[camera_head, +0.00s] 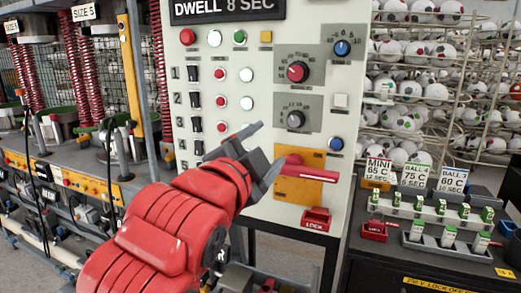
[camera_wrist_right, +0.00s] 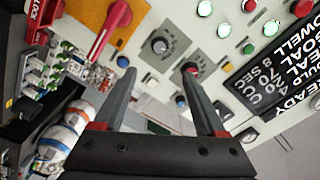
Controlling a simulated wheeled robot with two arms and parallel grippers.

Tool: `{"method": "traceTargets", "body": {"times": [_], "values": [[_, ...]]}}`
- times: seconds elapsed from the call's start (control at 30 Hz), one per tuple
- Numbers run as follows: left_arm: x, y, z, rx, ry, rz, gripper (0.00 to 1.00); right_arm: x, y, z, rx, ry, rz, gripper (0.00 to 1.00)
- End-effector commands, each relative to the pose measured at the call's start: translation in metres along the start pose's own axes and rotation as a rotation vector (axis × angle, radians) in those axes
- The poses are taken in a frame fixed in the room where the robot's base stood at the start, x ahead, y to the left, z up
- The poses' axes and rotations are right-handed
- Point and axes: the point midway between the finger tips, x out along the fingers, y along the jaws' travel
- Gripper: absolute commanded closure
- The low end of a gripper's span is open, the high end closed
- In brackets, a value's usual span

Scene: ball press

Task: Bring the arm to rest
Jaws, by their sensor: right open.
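My right gripper (camera_head: 272,143) is at the end of my red right arm, in front of the lower part of a white control panel (camera_head: 268,70). Its two dark fingers are spread, with nothing between them. In the right wrist view the open fingers (camera_wrist_right: 158,74) point at the panel's knobs. A red lever handle (camera_head: 308,170) on an orange plate (camera_head: 290,196) is just right of the fingers in the head view. The red lever also shows in the wrist view (camera_wrist_right: 110,30), left of the fingers and apart from them. My left gripper is out of view.
A red LOCK piece (camera_head: 317,218) is on the panel's bottom edge. A dark bench at right holds signs and trays of small green-and-white items (camera_head: 447,207). Wire racks of balls (camera_head: 420,95) stand behind. Machines with red springs (camera_head: 85,70) stand at left.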

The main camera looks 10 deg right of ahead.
Motion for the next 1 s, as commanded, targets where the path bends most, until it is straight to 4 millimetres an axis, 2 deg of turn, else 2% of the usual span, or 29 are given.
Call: {"method": "traceTargets", "body": {"times": [0.2, 0.57, 0.67, 0.7, 0.77, 0.87, 0.93, 0.97, 1.0], "values": [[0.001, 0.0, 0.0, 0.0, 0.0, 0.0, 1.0, -0.018, 0.0, 0.0, 0.0, -0.001, 0.0, 0.27], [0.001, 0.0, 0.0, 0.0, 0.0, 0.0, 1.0, -0.019, -0.001, 0.0, -0.006, 0.005, -0.003, 0.27], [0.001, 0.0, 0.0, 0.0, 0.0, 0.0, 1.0, -0.015, -0.012, 0.004, -0.069, 0.045, -0.054, 0.27], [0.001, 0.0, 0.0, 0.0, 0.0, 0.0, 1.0, -0.012, -0.022, 0.007, -0.121, 0.079, -0.099, 0.27], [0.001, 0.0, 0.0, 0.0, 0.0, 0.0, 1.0, -0.008, -0.041, 0.019, -0.229, 0.141, -0.191, 0.27], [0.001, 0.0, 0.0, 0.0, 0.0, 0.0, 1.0, -0.005, -0.076, 0.061, -0.45, 0.246, -0.402, 0.27], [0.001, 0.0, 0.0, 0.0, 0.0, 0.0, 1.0, -0.006, -0.091, 0.102, -0.597, 0.305, -0.569, 0.27], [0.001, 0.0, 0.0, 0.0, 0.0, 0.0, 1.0, -0.008, -0.093, 0.122, -0.65, 0.323, -0.64, 0.27], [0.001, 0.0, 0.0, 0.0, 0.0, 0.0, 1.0, -0.01, -0.092, 0.15, -0.718, 0.338, -0.731, 0.27]]}}
